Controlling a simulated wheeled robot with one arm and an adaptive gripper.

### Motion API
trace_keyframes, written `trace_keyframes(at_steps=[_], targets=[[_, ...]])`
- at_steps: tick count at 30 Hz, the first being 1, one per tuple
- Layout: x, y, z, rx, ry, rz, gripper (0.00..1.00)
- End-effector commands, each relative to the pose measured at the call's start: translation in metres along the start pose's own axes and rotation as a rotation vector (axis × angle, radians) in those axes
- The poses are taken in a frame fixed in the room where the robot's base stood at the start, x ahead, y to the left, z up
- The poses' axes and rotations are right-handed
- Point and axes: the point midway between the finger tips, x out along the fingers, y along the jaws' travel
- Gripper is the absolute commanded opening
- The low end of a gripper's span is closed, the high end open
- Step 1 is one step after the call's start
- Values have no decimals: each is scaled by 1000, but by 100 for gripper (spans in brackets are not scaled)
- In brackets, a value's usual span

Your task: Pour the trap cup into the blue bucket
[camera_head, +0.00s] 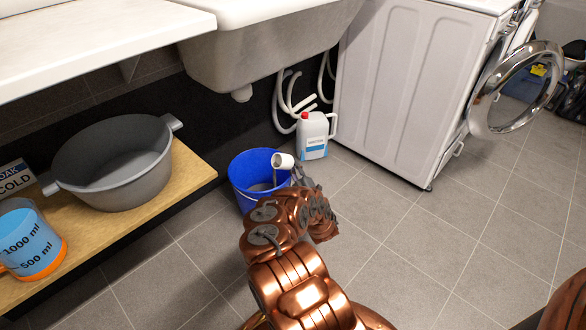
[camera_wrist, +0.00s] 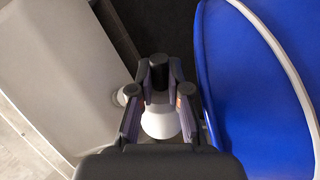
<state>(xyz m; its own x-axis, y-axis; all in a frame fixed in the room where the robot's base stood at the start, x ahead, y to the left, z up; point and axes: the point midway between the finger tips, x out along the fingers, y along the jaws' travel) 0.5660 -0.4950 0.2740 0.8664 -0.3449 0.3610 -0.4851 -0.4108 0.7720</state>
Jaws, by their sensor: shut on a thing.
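The trap cup (camera_head: 284,160) is small and white. In the head view it lies tilted over the right side of the blue bucket (camera_head: 238,181), with its dark mouth to the left. A thin greyish streak shows below the mouth; I cannot tell whether it is liquid. My gripper (camera_head: 298,171) is shut on the cup from the right, at the bucket's rim. In the wrist view the fingers (camera_wrist: 158,94) close around the white cup (camera_wrist: 160,124), and the bucket (camera_wrist: 235,85) fills the right side. The bucket's bottom and the cup's inside are hidden.
A white jug (camera_head: 313,141) with a red cap stands just behind the bucket. Hoses (camera_head: 288,98) hang beneath the sink (camera_head: 265,52). A wooden shelf (camera_head: 190,178) with a grey tub (camera_head: 118,170) and measuring jug (camera_head: 30,245) is left. The washing machine (camera_head: 405,90) is right. Floor in front is clear.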

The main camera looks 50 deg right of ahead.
Motion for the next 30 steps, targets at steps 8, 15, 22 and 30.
trace_keyframes(at_steps=[8, 15, 22, 30], targets=[[1, 0, -1, -1, 2, 0, 0], [1, 0, 0, -21, 11, -2, 0], [3, 4, -1, -105, 46, -8, 0], [3, 6, -2, -112, 48, -10, 0]])
